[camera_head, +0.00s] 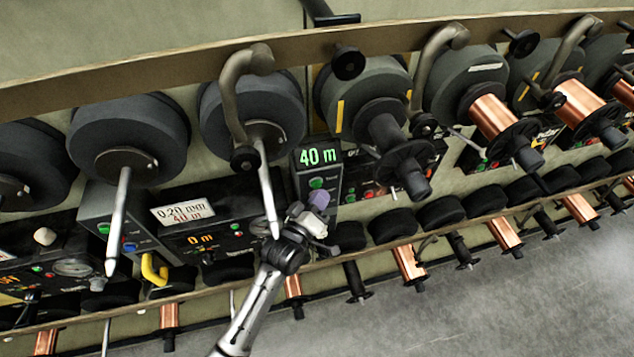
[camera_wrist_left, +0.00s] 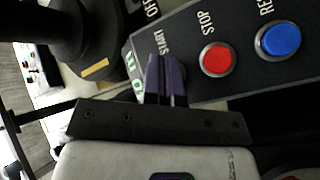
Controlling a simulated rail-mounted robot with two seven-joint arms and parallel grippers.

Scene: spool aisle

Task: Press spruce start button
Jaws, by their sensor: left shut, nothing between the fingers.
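A narrow dark control box (camera_head: 304,192) in the middle of the head view carries a lit green display (camera_head: 318,156) reading 40 m. A green button (camera_head: 316,183) sits below that display. My left gripper (camera_head: 318,198) is shut and empty, its purple fingertips right at the box face just below the green button in this view. In the left wrist view the fingers (camera_wrist_left: 166,80) lie at the START label and hide the button there. I cannot tell whether they touch it. The word spruce is not readable. My right gripper is not in view.
In the left wrist view a red STOP button (camera_wrist_left: 217,58) and a blue button (camera_wrist_left: 280,40) sit right of the fingers. Large dark spools (camera_head: 130,138) and copper spools (camera_head: 494,117) line the aisle. A similar box (camera_head: 95,207) stands to the left.

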